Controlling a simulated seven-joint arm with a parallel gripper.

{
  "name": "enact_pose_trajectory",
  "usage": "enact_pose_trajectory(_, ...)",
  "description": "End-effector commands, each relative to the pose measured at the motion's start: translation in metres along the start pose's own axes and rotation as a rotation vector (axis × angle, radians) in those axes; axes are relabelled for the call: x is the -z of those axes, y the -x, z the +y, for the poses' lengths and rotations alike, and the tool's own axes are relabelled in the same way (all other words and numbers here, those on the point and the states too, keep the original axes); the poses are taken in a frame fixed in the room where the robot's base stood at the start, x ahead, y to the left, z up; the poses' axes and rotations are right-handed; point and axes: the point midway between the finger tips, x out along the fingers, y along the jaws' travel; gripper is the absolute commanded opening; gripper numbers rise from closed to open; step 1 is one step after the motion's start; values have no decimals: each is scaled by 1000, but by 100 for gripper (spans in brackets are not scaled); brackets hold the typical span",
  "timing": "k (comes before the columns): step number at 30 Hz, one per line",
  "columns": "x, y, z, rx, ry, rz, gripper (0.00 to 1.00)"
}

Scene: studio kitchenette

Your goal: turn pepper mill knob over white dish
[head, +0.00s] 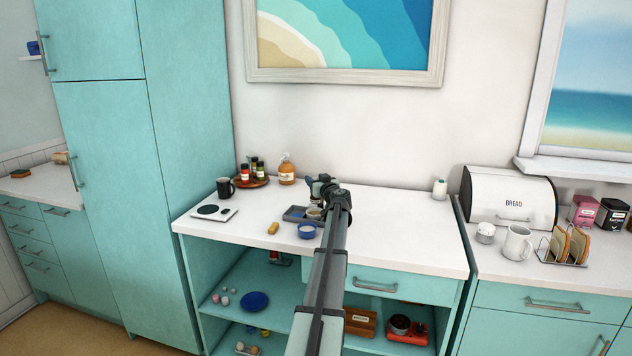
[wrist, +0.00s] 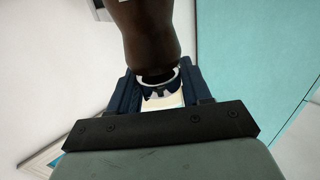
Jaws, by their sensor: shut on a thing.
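The pepper mill (wrist: 148,30) shows in the wrist view as a dark brown, rounded body reaching in from the top edge. A pale metallic, toothed-looking ring (wrist: 158,78) is at its lower end in the picture. My gripper (wrist: 158,84) has its dark blue fingers on either side of this end and is shut on the mill. Whether the fingers hold the knob or the collar is hard to tell. In the head view my gripper (head: 322,186) is above the back of the counter, and my arm hides most of the mill. A small pale round dish (head: 314,212) shows partly beside my arm.
A grey tray (head: 293,214) and a blue bowl (head: 307,232) are just left of my arm. A black mug (head: 225,188), a scale (head: 213,213) and a bottle tray (head: 251,183) stand farther left. The counter right of my arm (head: 405,235) is mostly clear.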

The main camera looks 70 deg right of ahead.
Motion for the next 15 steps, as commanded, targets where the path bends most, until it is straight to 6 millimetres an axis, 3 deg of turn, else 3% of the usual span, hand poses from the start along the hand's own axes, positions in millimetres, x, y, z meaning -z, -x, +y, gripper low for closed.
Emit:
enact_pose_trajectory(9, 0, 0, 1, -12, 1, 0, 18)
enact_pose_trajectory(10, 0, 0, 1, -12, 1, 0, 49)
enact_pose_trajectory(15, 0, 0, 1, -11, 0, 0, 65)
